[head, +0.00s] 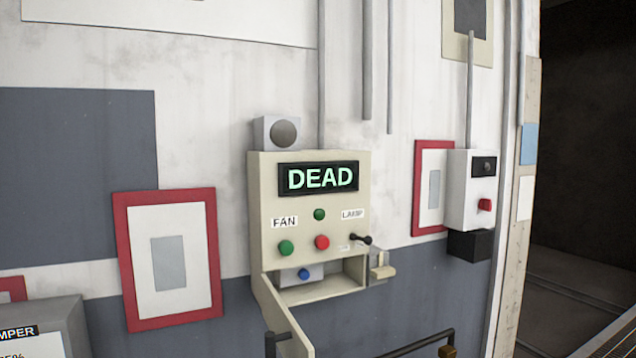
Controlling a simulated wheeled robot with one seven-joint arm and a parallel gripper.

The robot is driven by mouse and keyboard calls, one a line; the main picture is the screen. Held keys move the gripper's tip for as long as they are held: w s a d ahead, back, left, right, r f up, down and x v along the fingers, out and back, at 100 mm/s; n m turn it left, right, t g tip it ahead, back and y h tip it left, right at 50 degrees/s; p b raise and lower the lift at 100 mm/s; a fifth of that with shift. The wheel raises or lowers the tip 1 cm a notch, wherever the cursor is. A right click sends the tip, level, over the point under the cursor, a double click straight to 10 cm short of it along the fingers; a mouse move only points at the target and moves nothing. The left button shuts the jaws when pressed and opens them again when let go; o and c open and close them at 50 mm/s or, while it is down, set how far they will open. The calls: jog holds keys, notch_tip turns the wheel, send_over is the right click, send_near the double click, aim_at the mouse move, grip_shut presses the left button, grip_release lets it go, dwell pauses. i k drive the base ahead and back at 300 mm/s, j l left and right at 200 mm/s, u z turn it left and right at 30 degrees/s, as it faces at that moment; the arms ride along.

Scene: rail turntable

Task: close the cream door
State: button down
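The cream door (283,318) stands open at the lower left of a cream control box (262,215) on the wall. It swings out toward me from the left side of a small recess, and its lower part is cut off by the picture's bottom edge. A black handle (277,340) is on it. Inside the open recess (325,292) is a blue button (304,274) on a pale block. A cream latch-like piece (382,268) sits right of the recess. My gripper is not in view.
The box has a "DEAD" display (318,177), green and red buttons (321,242) and a black lever (361,240). A black bar (425,342) crosses the bottom. A grey box (45,325) is lower left, a white switch box (470,190) right. A dark opening is far right.

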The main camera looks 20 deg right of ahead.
aim_at(285, 331)
jog(key=i+j+u, duration=0.1)
jog(key=u, duration=0.3)
jog(key=i+j+u, duration=0.15)
jog(key=u, duration=0.25)
jog(key=i+j+u, duration=0.15)
jog(key=u, duration=0.25)
jog(key=i+j+u, duration=0.1)
jog(key=u, duration=0.25)
jog(key=i, duration=0.05)
